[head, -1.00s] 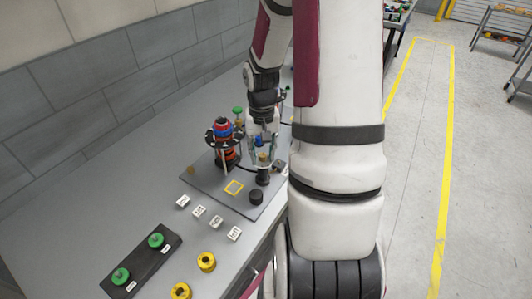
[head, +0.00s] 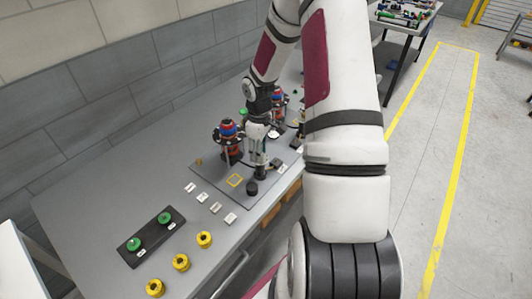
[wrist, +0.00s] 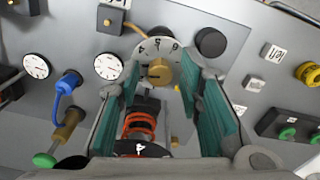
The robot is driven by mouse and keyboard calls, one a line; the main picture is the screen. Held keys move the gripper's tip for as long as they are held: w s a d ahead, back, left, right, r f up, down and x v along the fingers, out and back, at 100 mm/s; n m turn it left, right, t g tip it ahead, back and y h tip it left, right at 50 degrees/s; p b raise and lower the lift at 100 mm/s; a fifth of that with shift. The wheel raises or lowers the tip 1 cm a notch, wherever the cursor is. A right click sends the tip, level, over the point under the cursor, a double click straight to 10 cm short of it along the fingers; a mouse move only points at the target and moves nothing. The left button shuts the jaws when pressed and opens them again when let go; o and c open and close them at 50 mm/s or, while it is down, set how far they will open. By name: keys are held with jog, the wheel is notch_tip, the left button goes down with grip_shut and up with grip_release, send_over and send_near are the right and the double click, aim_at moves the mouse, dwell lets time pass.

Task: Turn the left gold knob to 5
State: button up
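In the wrist view, a gold knob (wrist: 158,71) sits on a pale numbered dial with digits on its rim. My gripper (wrist: 161,75) is open, its teal-padded fingers on either side of the knob with a gap visible. I cannot tell whether a pad touches it. A second numbered dial (wrist: 142,150) shows lower in the wrist view, partly hidden. In the head view, my gripper (head: 258,163) points down over the grey plate (head: 215,178), and its fingers hide the knob. The knob's exact setting is too small to read.
A red and blue coil post (head: 229,138) stands close left of my gripper. A black knob (head: 252,189) is in front. White label blocks (head: 203,198), yellow rings (head: 181,263) and a black strip with green buttons (head: 150,236) lie nearer. Round gauges (wrist: 108,66) show in the wrist view.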

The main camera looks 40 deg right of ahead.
jog(key=n, duration=0.3)
jog(key=shift+n, duration=1.3)
jog(key=shift+c, duration=0.3)
